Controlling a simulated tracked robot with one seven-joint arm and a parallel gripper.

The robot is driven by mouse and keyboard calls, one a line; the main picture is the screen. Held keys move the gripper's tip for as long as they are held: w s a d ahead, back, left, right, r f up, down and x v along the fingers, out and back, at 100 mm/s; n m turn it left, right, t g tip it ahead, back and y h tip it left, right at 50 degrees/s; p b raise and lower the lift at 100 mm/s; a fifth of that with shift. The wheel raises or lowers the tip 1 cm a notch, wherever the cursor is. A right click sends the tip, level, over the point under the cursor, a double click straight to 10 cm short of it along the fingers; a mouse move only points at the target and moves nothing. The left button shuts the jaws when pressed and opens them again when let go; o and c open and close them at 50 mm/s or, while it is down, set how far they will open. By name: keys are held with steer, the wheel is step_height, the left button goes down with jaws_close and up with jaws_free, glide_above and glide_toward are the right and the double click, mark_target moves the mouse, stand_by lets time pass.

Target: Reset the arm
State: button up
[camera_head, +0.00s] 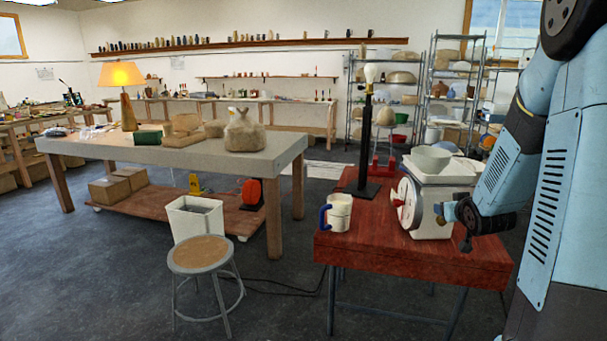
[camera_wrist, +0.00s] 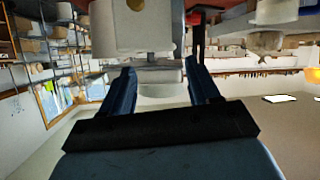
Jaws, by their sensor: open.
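My gripper (camera_wrist: 160,85) shows in the wrist view with its two fingers apart and nothing clearly between them. In the head view my gripper (camera_head: 455,218) is at the right, low over the red table, close to the right side of the white scale (camera_head: 430,208). I cannot tell whether it touches the scale. My blue arm hangs down from the right edge. A black lamp stand (camera_head: 366,140) with a bare bulb (camera_head: 370,73) stands upright on the table, left of the scale. The wrist picture looks upside down, with a white body (camera_wrist: 130,28) just beyond the fingers.
The red table (camera_head: 350,243) also carries a white mug (camera_head: 340,212) with a blue handle, at its left edge. A grey bowl (camera_head: 430,158) sits on the scale. A stool (camera_head: 198,255) and a white bin (camera_head: 195,218) stand left. The floor in front is mostly clear.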

steer(key=s+a+r+g, duration=0.4)
steer(key=s+a+r, duration=0.5)
steer(key=s, duration=0.4)
steer(key=s+a+r+g+y, duration=0.1)
steer(key=s+a, duration=0.3)
steer(key=s, duration=0.5)
steer(key=s+a+r+g, duration=0.2)
steer(key=s+a, duration=0.3)
steer(key=s, duration=0.4)
steer(key=shift+s+r+y, duration=0.15)
steer(key=shift+s+y, duration=0.2)
steer(key=shift+y, duration=0.05)
